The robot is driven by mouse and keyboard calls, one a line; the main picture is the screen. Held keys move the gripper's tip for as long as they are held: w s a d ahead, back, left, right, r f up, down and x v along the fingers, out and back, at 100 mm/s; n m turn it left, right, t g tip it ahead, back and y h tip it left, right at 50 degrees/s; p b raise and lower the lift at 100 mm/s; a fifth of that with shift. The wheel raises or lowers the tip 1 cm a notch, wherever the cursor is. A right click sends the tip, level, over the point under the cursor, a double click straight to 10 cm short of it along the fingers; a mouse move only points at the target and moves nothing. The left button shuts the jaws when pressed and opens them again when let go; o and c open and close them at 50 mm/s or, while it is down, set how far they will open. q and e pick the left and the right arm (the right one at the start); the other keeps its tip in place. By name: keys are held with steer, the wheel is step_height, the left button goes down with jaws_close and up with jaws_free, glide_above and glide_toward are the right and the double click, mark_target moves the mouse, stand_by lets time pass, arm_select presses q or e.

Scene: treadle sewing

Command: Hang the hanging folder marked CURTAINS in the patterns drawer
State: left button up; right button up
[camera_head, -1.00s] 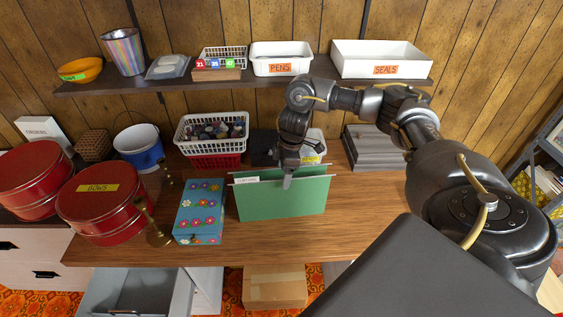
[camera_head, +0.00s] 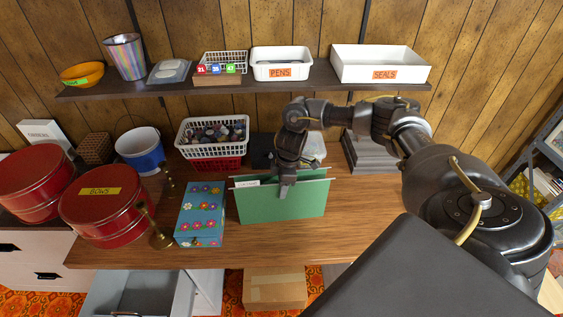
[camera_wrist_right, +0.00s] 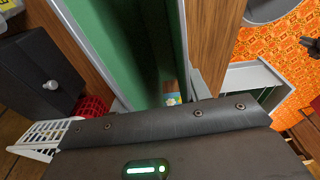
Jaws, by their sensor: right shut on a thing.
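The green hanging folder (camera_head: 280,203) is upright at the middle of the wooden table in the head view, with a white label tab at its upper left whose writing is too small to read surely. My right gripper (camera_head: 284,190) is shut on the folder's top edge from above. In the right wrist view the green folder (camera_wrist_right: 172,50) runs away from the gripper, with its pale rails at the sides.
A flowered blue box (camera_head: 199,213) and a brass candlestick (camera_head: 158,236) stand left of the folder. Red tins (camera_head: 103,210) are farther left. A cardboard box (camera_head: 275,289) sits below the table. The table (camera_head: 365,200) is clear right of the folder.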

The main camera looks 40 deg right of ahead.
steer(key=shift+c, duration=0.7)
steer(key=shift+r, duration=0.1)
